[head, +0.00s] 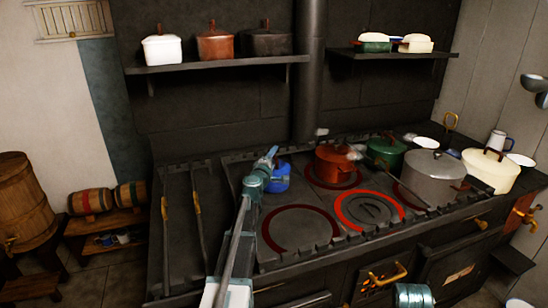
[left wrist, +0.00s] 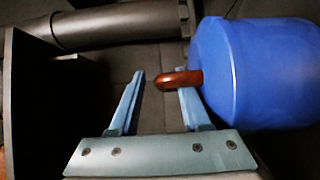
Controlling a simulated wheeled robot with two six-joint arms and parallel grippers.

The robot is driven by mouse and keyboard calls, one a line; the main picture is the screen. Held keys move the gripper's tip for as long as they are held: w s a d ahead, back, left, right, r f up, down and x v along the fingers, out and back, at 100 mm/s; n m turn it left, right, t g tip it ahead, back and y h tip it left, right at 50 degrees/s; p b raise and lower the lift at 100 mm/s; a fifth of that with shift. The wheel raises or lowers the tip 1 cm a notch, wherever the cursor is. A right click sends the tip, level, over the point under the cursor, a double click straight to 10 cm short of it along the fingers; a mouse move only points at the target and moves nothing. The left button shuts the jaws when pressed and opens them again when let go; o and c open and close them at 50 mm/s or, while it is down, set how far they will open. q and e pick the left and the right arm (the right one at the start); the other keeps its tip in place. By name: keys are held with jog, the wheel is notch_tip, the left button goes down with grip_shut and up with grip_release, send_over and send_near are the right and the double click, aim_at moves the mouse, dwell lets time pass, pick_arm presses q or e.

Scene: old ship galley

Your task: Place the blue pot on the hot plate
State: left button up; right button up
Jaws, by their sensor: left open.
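The blue pot (head: 280,180) stands on the back left of the stove top. In the left wrist view the blue pot (left wrist: 258,75) fills the right side, and its red-brown handle (left wrist: 178,79) points left. My left gripper (head: 271,156) is at the pot's left side and partly covers it. In the left wrist view my left gripper (left wrist: 160,85) is open, with the handle's end showing between the two fingertips; I cannot tell whether they touch. The hot plate (head: 370,211) with the bright red ring is at the front middle and is bare.
A dark red pot (head: 333,166), a green pot (head: 385,153), a grey pot (head: 432,178) and a cream pot (head: 491,171) stand behind and right of the hot plate. A darker-ringed plate (head: 300,230) to its left is bare. Shelves hang above.

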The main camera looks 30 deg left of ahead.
pick_arm(q)
jog(key=v, duration=1.2)
